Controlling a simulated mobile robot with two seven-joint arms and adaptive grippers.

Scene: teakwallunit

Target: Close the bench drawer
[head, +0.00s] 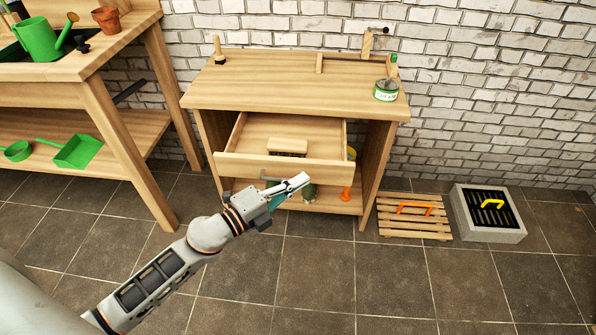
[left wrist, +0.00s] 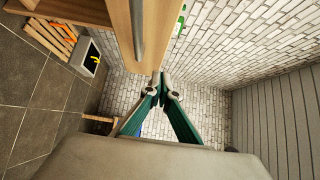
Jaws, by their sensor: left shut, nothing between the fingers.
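The bench drawer (head: 275,170) is pulled out of the wooden bench (head: 290,90) below its top. A brush-like block (head: 288,146) lies inside it. A grey handle (head: 268,178) shows on the drawer front, partly hidden by my gripper. My left gripper (head: 303,180) is shut and empty, in front of and just below the drawer front in the head view; I cannot tell whether it touches. In the left wrist view the closed fingertips (left wrist: 163,76) are beside a wooden panel (left wrist: 145,35) with a grey bar. My right gripper is not in view.
A can (head: 386,90) and a brush (head: 219,50) stand on the bench top. A second wooden table (head: 100,60) with a green watering can (head: 38,38) is at left. A slatted wooden rack (head: 413,222) and a grey grated box (head: 490,222) sit at right. The tiled floor in front is clear.

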